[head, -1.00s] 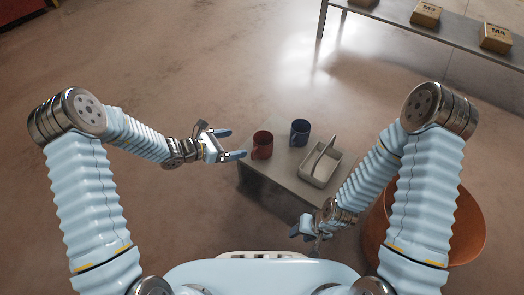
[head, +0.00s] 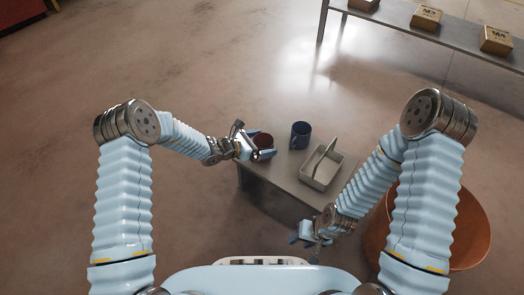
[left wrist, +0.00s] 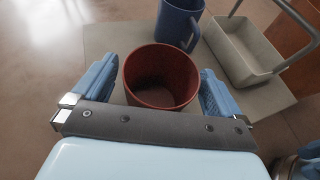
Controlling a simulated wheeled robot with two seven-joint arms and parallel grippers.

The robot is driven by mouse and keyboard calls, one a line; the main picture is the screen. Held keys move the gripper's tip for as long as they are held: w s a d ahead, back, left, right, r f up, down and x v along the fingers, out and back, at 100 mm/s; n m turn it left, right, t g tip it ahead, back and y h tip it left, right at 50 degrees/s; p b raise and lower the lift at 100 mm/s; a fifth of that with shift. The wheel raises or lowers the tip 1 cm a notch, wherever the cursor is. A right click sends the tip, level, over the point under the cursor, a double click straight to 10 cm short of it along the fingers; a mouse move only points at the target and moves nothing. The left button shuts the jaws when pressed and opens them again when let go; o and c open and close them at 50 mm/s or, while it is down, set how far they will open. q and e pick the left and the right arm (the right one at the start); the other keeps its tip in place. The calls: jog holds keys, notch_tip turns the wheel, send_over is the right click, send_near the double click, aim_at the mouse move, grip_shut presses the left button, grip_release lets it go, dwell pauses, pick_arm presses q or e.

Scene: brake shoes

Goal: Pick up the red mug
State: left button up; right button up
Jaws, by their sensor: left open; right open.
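The red mug (head: 263,141) stands upright on the small grey table (head: 275,187), near its left edge. In the left wrist view the red mug (left wrist: 161,78) shows its open top and empty inside. My left gripper (head: 260,147) is open, with one blue finger on each side of the mug. In the left wrist view the left gripper (left wrist: 160,85) shows a small gap at the fingers, though contact is hard to judge. My right gripper (head: 305,236) is open and empty, low by the table's near right edge.
A blue mug (head: 300,135) stands just right of the red mug. A grey handled tray (head: 321,170) sits further right on the table. A large orange-brown bin (head: 465,235) stands at the right. A long shelf with boxes (head: 426,18) is at the back right.

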pick_arm(q)
jog(key=shift+c, duration=0.2)
jog(key=c, duration=1)
jog(key=shift+r, duration=0.1)
